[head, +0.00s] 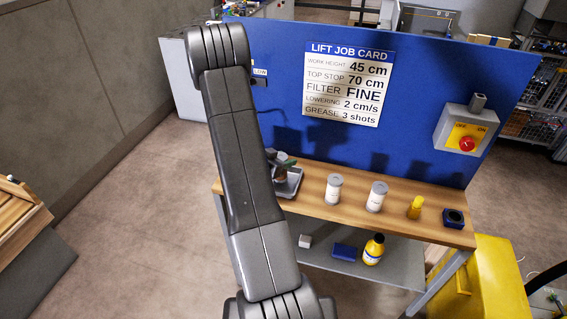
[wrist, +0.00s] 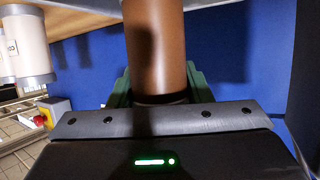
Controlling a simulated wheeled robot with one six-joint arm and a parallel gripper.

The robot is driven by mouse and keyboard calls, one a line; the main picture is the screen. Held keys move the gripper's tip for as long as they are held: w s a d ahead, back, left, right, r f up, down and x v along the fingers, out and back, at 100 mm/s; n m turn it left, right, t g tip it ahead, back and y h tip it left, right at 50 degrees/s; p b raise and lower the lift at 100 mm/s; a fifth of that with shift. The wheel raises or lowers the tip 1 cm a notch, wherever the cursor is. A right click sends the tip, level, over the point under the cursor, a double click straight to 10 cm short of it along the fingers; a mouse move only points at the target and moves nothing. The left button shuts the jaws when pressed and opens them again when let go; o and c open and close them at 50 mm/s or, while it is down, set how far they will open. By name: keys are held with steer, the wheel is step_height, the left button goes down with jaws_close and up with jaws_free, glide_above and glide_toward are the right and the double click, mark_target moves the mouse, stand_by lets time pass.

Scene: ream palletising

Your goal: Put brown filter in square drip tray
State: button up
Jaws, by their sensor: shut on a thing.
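The brown filter (head: 280,173) is upright at the left end of the bench, at the grey square drip tray (head: 291,186). It fills the middle of the wrist view (wrist: 155,45). My gripper (head: 284,158) is shut on the filter, with green fingers on both sides of it in the wrist view (wrist: 157,88). My arm hides the left part of the tray in the head view. A grey surface lies close to the filter's far end in the wrist view; I cannot tell whether they touch.
A blue panel (head: 270,60) rises behind. The lower shelf (head: 395,272) holds several items.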

steer(key=shift+f, duration=0.85)
steer(key=shift+f, duration=0.1)
steer(key=shift+f, duration=0.15)
steer(key=o, duration=1.2)
steer(key=shift+r, duration=0.35)
steer(key=b+v, duration=0.1)
steer(key=v, duration=1.1)
